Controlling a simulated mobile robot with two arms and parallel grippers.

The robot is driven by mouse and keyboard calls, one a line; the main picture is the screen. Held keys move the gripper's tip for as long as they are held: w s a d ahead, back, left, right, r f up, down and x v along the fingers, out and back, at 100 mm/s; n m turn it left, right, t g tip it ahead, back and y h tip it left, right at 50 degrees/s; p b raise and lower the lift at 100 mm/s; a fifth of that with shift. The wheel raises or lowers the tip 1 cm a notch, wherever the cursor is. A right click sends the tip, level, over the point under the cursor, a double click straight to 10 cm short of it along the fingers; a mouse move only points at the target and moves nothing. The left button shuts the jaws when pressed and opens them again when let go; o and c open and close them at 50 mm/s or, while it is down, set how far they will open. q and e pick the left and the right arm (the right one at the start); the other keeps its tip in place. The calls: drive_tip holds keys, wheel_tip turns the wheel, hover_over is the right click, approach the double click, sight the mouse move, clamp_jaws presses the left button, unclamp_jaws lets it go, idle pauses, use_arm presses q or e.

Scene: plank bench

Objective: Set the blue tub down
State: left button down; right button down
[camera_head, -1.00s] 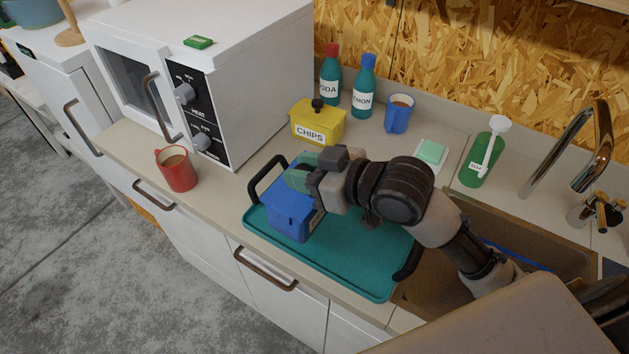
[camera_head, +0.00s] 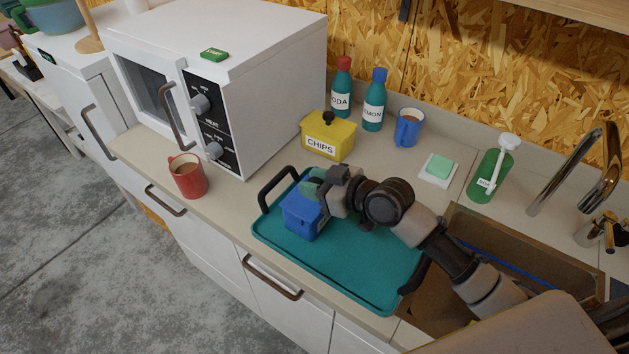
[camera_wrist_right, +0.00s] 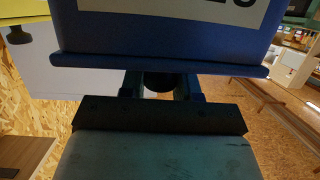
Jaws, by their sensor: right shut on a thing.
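The blue tub (camera_head: 303,219) is over the left part of the teal tray (camera_head: 345,272), low and close to its surface. I cannot tell whether its base touches the tray. My right gripper (camera_head: 314,188) is at the top of the tub, shut on it. In the right wrist view the tub (camera_wrist_right: 160,30) fills the upper middle, and the fingers (camera_wrist_right: 158,84) close around a dark knob at its lid. My left gripper is not in view.
The tray has dark handles and bare room right of the tub. A red mug (camera_head: 187,179) stands to the left, beside the microwave (camera_head: 235,90). A yellow chips tub (camera_head: 328,140), two bottles and a blue mug (camera_head: 408,130) stand behind. The sink (camera_head: 530,262) is at right.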

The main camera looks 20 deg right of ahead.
drive_tip(key=shift+f, duration=0.1)
drive_tip(key=c, duration=0.8)
unclamp_jaws()
drive_tip(key=b+v, duration=0.2)
drive_tip(key=v, duration=1)
drive_tip(key=shift+b, duration=0.35)
